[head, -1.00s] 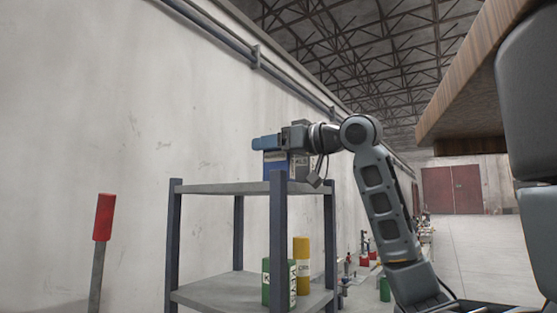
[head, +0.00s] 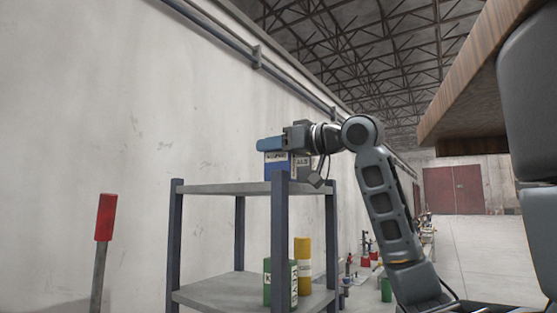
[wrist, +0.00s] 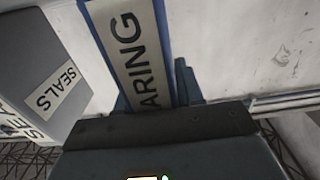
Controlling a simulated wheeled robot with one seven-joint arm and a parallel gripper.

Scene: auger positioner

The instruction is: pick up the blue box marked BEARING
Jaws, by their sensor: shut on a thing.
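The blue box marked BEARING (head: 276,168) is at the top shelf of the rack. I cannot tell whether its bottom touches the shelf. My gripper (head: 270,144) reaches in from the right, level with the top of the box. In the wrist view, my gripper (wrist: 155,92) has a blue finger on each side of the box and is shut on it.
A grey box marked SEALS (wrist: 45,75) stands close beside the blue box. The shelf rack (head: 225,188) has green (head: 280,283) and yellow (head: 303,263) containers on its lower shelf. A pale wall (head: 90,120) runs behind. A red-handled lever (head: 105,218) stands left.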

